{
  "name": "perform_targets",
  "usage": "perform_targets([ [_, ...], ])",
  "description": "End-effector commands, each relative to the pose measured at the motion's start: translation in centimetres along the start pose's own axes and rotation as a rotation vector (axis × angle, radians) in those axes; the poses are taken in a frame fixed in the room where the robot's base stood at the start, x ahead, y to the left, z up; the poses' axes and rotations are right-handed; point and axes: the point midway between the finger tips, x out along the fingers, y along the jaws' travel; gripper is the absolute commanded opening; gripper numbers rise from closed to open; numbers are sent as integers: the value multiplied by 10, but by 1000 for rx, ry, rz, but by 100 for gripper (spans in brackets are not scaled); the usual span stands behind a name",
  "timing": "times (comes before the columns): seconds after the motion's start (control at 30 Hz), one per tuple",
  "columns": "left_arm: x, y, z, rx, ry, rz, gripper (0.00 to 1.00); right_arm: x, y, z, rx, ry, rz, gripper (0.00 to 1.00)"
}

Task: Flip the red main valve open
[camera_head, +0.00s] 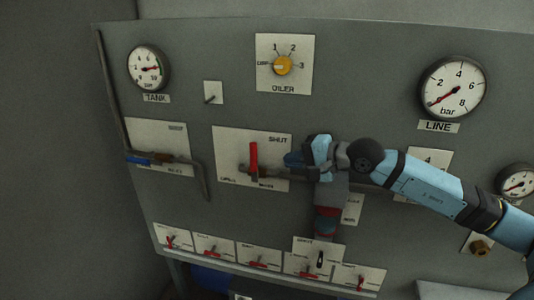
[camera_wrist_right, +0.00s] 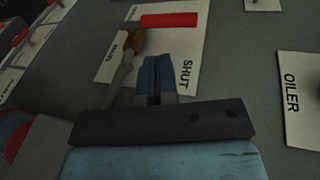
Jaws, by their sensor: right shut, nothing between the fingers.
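The red main valve handle (camera_head: 254,157) stands upright on a white plate (camera_head: 228,143), with "SHUT" printed at the plate's upper right. It rises from a grey pipe (camera_head: 283,178) that runs to the right. My right gripper (camera_head: 291,159) is just right of the handle, over the plate's right edge, shut and empty. In the right wrist view the red handle (camera_wrist_right: 170,19) lies beyond the closed blue fingertips (camera_wrist_right: 154,62), with a gap between them. My left gripper is not in view.
A row of small red-handled valves (camera_head: 256,263) runs along the panel's bottom. A blue-handled valve (camera_head: 150,158) and bent pipe stand at left. The yellow oiler knob (camera_head: 282,66) is above. Gauges (camera_head: 452,87) are at right. My right arm covers part of the panel.

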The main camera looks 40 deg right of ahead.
Motion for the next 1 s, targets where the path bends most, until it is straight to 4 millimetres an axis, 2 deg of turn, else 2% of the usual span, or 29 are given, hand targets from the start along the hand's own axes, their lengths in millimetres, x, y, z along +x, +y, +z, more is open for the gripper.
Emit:
perform_targets([
  [0.3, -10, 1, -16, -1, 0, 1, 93, 41, -8, 0, 1, -1, -4, 0],
  [0.5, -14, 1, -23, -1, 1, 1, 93, 61, -12, 0, 2, -1, -1, 0],
  [0.7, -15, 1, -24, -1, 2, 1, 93, 68, -12, 0, -1, 0, 0, 0],
  [1.0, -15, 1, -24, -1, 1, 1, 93, 68, -12, 0, -1, 0, 1, 0],
])
